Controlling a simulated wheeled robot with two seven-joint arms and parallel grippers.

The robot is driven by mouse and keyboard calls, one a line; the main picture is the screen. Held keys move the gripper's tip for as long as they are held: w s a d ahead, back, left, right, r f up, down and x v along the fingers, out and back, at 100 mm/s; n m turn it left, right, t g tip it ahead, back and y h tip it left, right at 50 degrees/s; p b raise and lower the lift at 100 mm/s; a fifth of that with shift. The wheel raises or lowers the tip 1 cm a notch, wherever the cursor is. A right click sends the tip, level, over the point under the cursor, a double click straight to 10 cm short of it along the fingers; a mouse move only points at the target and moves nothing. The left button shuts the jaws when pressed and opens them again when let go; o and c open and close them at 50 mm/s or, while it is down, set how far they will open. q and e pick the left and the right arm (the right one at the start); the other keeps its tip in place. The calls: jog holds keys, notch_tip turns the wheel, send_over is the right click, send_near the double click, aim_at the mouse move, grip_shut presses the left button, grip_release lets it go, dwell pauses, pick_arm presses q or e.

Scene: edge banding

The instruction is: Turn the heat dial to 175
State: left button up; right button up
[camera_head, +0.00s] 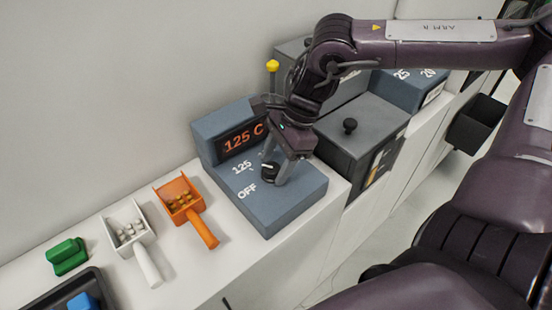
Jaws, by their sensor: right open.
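The heat dial (269,171) is a small dark knob on the sloped top of a blue-grey control box (285,208). The labels "125" and "OFF" show to the left of the dial; other labels are hidden behind my gripper. The box's display (240,139) reads "125 C" in orange. My right gripper (275,178) comes down from above and is at the dial, with a finger beside its right side. It is open, and I cannot tell whether it touches the dial. My left gripper is not in view.
An orange scoop (181,196) and a white scoop (129,232) with pellets lie left of the box. A green block (67,256) and a dark tray (40,300) are farther left.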

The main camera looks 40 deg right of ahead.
jog(key=c, duration=1)
jog(key=shift+f+m+t+b, duration=0.1)
jog(key=shift+m+t+b, duration=0.3)
jog(key=shift+m+b, duration=0.55)
jog(key=m+t+h+b, duration=0.1)
jog(key=m+b, duration=0.2)
jog(key=shift+s+a, duration=0.1)
jog(key=m+t+h+b, duration=0.1)
jog(key=m+b, duration=0.1)
jog(key=m, duration=0.1)
jog(key=shift+s+a+m, duration=0.1)
jog(key=shift+s+m, duration=0.05)
jog(key=shift+m, duration=0.2)
pick_arm(q)
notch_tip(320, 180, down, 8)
jog(key=b, duration=0.1)
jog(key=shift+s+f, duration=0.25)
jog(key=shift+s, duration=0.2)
pick_arm(e)
jog(key=shift+a+m+t+h, duration=0.1)
jog(key=shift+m+t+h, duration=0.3)
jog(key=shift+m, duration=1.1)
jog(key=o, duration=1)
